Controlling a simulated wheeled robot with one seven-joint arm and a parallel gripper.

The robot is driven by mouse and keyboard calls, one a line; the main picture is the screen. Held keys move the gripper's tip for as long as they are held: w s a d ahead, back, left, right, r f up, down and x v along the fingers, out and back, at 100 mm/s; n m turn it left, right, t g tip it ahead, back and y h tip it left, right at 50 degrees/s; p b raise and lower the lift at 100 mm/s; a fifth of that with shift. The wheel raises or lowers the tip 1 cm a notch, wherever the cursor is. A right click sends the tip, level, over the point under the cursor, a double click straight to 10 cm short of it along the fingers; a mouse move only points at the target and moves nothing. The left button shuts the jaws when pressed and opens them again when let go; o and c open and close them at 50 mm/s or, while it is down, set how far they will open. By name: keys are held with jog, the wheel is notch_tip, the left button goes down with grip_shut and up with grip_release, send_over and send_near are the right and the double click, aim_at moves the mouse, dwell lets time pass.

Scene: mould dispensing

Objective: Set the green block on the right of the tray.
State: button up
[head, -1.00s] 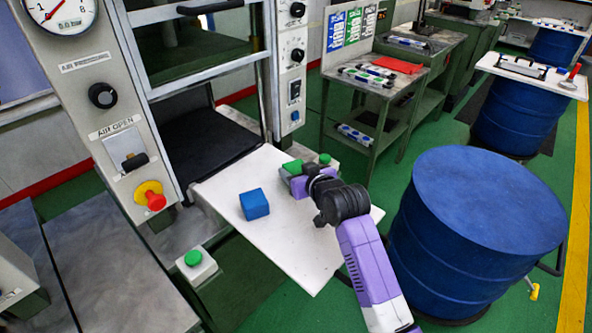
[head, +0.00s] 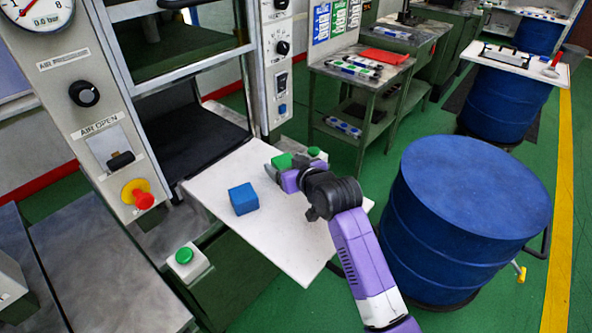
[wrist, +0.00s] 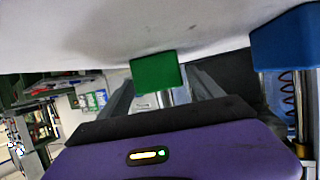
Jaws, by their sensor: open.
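The green block (head: 282,161) sits on the white tray (head: 290,240), near its far edge. The blue block (head: 243,199) sits on the same tray, nearer and to the left. My gripper (head: 281,168) is at the green block, with a grey finger showing on the block's left side. In the wrist view the tray surface fills the top, and the green block (wrist: 157,73) appears between the two open fingers of my gripper (wrist: 160,92). The blue block (wrist: 288,38) is at the upper right there. I cannot tell whether a finger touches the green block.
A machine panel with a red knob (head: 143,200) stands left of the tray. A green button (head: 184,255) is on a box at the near left, another (head: 313,151) beyond the far edge. A blue drum (head: 470,220) stands to the right. The tray's near part is clear.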

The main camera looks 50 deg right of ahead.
jog(key=v, duration=1)
jog(key=shift+s+a+r, duration=0.1)
jog(key=shift+s+r, duration=0.05)
jog(key=shift+s, duration=0.3)
jog(key=shift+r, duration=0.1)
jog(key=shift+r, duration=0.2)
notch_tip(320, 180, up, 4)
jog(key=t+h, duration=0.2)
jog(key=s+a+f+n+y, duration=0.2)
jog(key=s+a, duration=0.8)
jog(key=s, duration=0.5)
jog(key=s+a+f+n+y, duration=0.2)
jog(key=s+a+f+y, duration=0.2)
jog(key=s+a, duration=0.7)
jog(key=s+f, duration=0.1)
jog(key=s, duration=0.2)
jog(key=shift+s+f+y, duration=0.25)
jog(key=shift+s+y, duration=0.15)
